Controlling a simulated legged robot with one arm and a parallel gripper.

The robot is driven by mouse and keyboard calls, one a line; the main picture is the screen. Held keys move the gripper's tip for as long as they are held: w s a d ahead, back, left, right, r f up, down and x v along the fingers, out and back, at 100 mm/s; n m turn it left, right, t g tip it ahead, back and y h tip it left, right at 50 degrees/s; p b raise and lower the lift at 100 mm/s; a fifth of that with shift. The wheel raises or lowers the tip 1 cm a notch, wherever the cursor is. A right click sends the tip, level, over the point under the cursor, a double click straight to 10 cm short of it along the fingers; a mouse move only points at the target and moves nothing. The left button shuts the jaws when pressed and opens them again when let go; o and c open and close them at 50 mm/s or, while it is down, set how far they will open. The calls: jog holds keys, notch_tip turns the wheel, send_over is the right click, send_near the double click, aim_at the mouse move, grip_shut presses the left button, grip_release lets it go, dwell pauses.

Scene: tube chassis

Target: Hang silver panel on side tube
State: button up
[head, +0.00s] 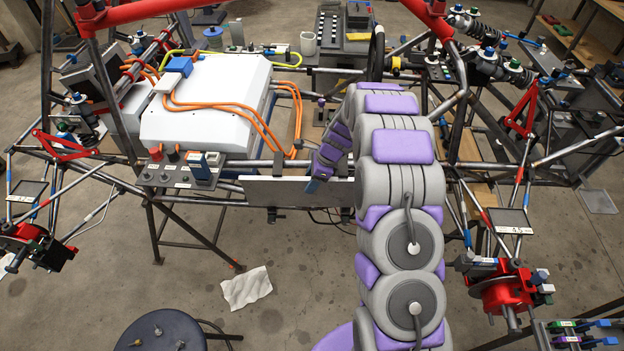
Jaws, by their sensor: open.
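The silver panel (275,192) is a flat grey strip. It stands upright along the near side of the chassis, just below the side tube (237,163), roughly level. I cannot tell whether it bears on the tube. My gripper (314,184) is open, its dark blue tip in front of the panel's right half at the upper edge. My arm hides the panel's right end and part of the tube behind it. Whether the fingers touch the panel is not clear.
A white box (205,105) with orange cables sits in the chassis left of my arm. A small switch panel (180,176) is at the left of the silver panel. Red suspension parts stick out on both sides. A dark stool (160,332) and a white cloth (246,288) are on the floor in front.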

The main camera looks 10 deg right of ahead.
jog(key=p+v, duration=0.3)
jog(key=v, duration=1.4)
jog(key=shift+d+p, duration=0.25)
jog(key=shift+p, duration=0.05)
jog(key=s+a+r+n+g+h, duration=0.1)
jog(key=s+a+r+n, duration=0.25)
jog(key=s, duration=0.35)
jog(key=s+a+r+n, duration=0.2)
jog(key=s+r+n, duration=0.2)
jog(key=s, duration=0.3)
jog(key=s+a+r+n+g+h, duration=0.1)
jog(key=s+a+r+n, duration=0.25)
jog(key=s, duration=0.35)
jog(key=s+d+r+n+g+h, duration=0.1)
jog(key=s+n, duration=0.8)
jog(key=s, duration=1.2)
jog(key=shift+s+n+h, duration=0.35)
jog(key=shift+n+h, duration=0.05)
jog(key=shift+h, duration=0.2)
jog(key=shift+o, duration=0.5)
